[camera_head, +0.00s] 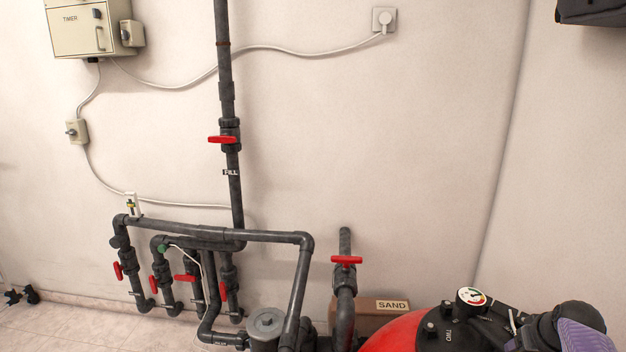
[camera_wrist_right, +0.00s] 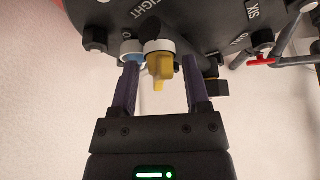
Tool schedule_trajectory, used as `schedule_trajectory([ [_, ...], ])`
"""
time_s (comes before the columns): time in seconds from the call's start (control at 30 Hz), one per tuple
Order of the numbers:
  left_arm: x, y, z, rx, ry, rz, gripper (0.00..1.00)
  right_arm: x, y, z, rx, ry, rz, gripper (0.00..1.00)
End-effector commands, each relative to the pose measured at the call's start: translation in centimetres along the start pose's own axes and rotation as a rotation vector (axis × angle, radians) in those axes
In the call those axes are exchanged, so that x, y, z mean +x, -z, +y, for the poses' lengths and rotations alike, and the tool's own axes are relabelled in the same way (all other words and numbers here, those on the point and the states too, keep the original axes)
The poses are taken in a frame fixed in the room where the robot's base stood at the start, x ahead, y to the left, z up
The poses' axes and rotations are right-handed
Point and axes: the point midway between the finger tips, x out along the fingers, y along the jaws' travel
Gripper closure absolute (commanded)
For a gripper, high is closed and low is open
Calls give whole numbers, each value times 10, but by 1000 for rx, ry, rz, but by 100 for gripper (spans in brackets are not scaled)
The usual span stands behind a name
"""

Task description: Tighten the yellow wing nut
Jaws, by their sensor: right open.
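The yellow wing nut (camera_wrist_right: 161,68) shows in the right wrist view below a white collar, on the rim of the dark filter lid (camera_wrist_right: 190,25). My right gripper (camera_wrist_right: 160,65) is open, with one purple finger on either side of the wing nut. A gap shows between each finger and the nut, and the gripper holds nothing. In the head view the wing nut cannot be made out. The red filter tank (camera_head: 400,333) with its dark top is at the bottom right there. My left gripper is not in view.
A blue fitting with a white collar (camera_wrist_right: 131,48) sits close by the left finger. A pressure gauge (camera_head: 471,297), grey pipes (camera_head: 215,235) with red valve handles and a SAND box (camera_head: 372,306) are near the tank.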

Motion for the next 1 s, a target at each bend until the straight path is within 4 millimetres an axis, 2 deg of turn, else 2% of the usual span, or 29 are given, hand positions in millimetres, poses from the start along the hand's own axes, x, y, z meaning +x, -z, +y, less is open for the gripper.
schedule_trajectory([
  [0.23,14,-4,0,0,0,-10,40,16,-9,0,0,0,-1,40],
  [0.5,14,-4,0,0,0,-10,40,16,-8,0,0,0,0,40],
  [0.7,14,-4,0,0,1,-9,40,16,-8,0,0,-2,0,82],
  [0.8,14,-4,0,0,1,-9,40,16,-9,0,0,-2,0,100],
  [1.0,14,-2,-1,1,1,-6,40,16,-9,1,0,-3,0,100],
])
